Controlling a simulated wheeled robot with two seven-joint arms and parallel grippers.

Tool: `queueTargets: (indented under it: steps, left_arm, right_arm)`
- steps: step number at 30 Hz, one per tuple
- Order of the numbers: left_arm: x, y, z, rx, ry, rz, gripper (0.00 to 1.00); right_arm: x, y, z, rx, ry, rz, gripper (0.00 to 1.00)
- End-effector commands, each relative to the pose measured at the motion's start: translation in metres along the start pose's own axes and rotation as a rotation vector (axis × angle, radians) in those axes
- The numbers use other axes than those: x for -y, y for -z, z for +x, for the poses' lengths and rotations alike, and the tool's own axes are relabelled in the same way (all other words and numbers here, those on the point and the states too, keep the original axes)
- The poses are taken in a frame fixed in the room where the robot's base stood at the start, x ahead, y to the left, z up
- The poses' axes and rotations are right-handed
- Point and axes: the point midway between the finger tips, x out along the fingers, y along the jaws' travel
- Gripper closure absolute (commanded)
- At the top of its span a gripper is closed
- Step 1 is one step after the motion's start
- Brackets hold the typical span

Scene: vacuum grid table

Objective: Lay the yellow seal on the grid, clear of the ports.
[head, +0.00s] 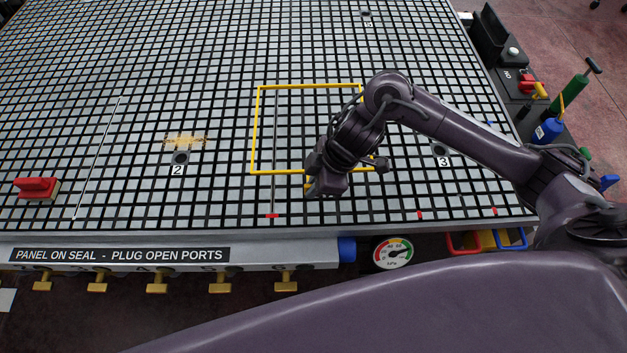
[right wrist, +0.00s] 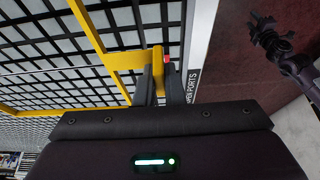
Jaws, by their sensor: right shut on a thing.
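The yellow seal (head: 254,130) is a thin rectangular frame over the middle of the grid (head: 215,200). My right gripper (head: 311,184) is shut on a tab at its near edge. The right wrist view shows the seal (right wrist: 90,38) and its tab between the fingers (right wrist: 158,85). I cannot tell whether the seal touches the grid. My right arm hides its right side. Port 2 (head: 180,157) is left of the frame and port 3 (head: 440,149) right of it; another port (head: 366,14) is far back. My left gripper (right wrist: 270,38) appears dark and small in the right wrist view; its jaws are unclear.
Yellow powder (head: 185,139) lies behind port 2. A red block (head: 37,187) sits at the left. Thin rods (head: 98,155) with small tips lie on the grid. A gauge (head: 392,253) and yellow valves (head: 157,282) are along the front. The grid's far left is clear.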

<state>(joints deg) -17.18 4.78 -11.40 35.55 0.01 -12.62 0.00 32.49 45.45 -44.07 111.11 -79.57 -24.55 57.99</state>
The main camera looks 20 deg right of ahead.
Motion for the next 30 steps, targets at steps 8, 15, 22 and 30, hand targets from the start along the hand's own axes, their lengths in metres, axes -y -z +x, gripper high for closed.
queueTargets:
  steps: [8,15,22,30]
  left_arm:
    - [-0.009,-0.001,0.025,-0.001,-0.011,0.002,0.64]
    - [-0.008,-0.003,0.036,-0.001,-0.009,0.001,0.64]
    - [-0.004,-0.003,0.039,0.000,-0.004,-0.001,0.64]
    - [-0.003,-0.004,0.038,0.001,-0.002,-0.002,0.64]
  right_arm:
    - [0.000,-0.015,0.036,0.001,-0.001,0.001,1.00]
    - [0.000,-0.022,0.053,-0.001,-0.001,0.000,1.00]
    - [0.000,-0.024,0.058,0.000,-0.001,0.000,1.00]
    - [0.000,-0.024,0.058,-0.001,-0.001,0.000,1.00]
